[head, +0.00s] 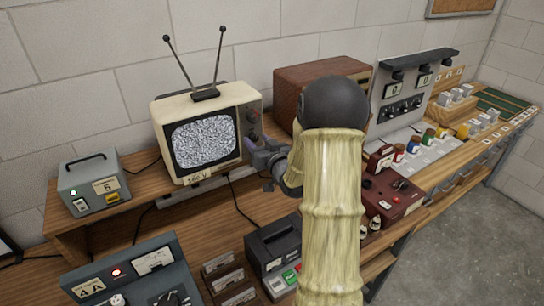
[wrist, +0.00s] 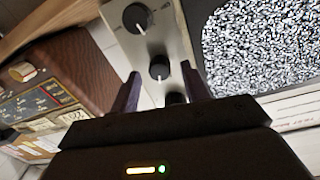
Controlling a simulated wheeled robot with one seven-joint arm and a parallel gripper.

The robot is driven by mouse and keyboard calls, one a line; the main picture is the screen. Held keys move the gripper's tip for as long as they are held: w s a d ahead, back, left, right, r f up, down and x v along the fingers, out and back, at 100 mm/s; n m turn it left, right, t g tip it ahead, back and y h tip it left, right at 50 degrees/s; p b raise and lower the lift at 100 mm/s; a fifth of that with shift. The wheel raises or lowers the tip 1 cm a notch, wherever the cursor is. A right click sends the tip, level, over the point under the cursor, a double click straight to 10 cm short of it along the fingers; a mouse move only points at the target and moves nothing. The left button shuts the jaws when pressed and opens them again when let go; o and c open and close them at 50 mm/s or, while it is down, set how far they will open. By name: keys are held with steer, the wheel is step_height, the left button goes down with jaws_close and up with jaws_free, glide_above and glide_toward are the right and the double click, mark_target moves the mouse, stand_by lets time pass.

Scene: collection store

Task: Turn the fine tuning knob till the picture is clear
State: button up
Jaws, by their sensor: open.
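A cream television (head: 158,140) with two antennas stands on the raised wooden shelf. Its screen (head: 205,142) is full of grey static, and so is the screen in the wrist view (wrist: 262,45). Its side panel carries an upper dark knob (wrist: 138,18), a middle dark knob (wrist: 160,67) and a lower one (wrist: 175,98) partly hidden by my gripper. I cannot read which is the fine tuning knob. My gripper (wrist: 160,76) is open, its fingertips on either side of the middle knob in the picture. I cannot tell whether they touch it.
A grey box (head: 93,183) with a green light stands left of the television. A brown wooden cabinet (head: 298,78) is on its right, close to my arm. Instruments, including a dark red box (head: 392,197), crowd the lower bench.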

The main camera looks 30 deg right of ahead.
steer(key=s+b, duration=1.1)
steer(key=s, duration=0.6)
steer(key=shift+b, duration=0.35)
steer(key=shift+w+r, duration=0.1)
steer(key=shift+a, duration=0.1)
